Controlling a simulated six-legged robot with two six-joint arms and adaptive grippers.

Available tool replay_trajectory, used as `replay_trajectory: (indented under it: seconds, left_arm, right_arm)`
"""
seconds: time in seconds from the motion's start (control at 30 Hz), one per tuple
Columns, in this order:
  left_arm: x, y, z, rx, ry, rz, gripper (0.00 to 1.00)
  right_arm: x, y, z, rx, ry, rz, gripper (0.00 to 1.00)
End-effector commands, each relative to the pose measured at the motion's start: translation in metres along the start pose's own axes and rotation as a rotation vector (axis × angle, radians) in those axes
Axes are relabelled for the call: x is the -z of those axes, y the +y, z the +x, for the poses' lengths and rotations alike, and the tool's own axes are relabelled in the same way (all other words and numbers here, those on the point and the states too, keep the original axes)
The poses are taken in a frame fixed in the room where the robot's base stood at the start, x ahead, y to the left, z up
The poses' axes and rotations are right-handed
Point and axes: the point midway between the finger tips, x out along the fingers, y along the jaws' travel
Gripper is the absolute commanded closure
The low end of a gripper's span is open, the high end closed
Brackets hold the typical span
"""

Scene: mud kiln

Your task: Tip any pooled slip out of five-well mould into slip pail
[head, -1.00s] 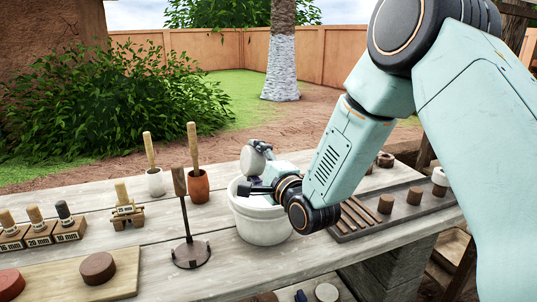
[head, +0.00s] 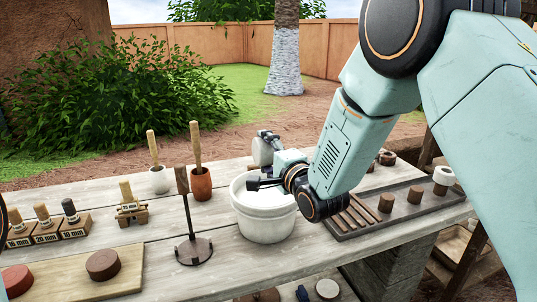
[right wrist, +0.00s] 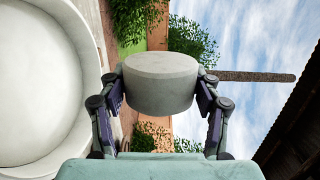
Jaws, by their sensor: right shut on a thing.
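My right gripper (right wrist: 160,90) is shut on a pale grey round block (right wrist: 160,82), probably the five-well mould; no wells show. The block (head: 263,151) is also in the head view, above the far rim of the slip pail and apart from it, standing on edge. The slip pail (head: 265,224) is a white round tub on the table, just below my right wrist. Its pale inside shows at left in the right wrist view (right wrist: 30,80). No falling slip can be seen. My left gripper is not in view.
A dark tray (head: 405,211) with wooden slats and small brown cylinders lies right of the pail. Two pots with wooden-handled tools, one terracotta (head: 201,186), stand behind left. Stamps and a board (head: 75,281) lie far left.

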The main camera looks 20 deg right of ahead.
Motion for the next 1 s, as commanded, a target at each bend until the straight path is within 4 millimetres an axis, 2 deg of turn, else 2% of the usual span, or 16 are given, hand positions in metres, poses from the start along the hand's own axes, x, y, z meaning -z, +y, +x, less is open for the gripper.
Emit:
replay_trajectory:
  seconds: [0.17, 0.9, 1.0]
  left_arm:
    - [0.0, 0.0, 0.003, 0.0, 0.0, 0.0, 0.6]
    - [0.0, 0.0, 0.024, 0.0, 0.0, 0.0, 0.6]
    - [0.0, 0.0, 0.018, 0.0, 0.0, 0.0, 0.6]
  right_arm:
    - [-0.002, -0.001, 0.001, -0.016, -0.002, -0.138, 0.64]
    - [0.002, 0.003, 0.0, -0.145, 0.01, -0.989, 0.64]
    - [0.002, 0.001, -0.001, -0.163, 0.011, -1.098, 0.64]
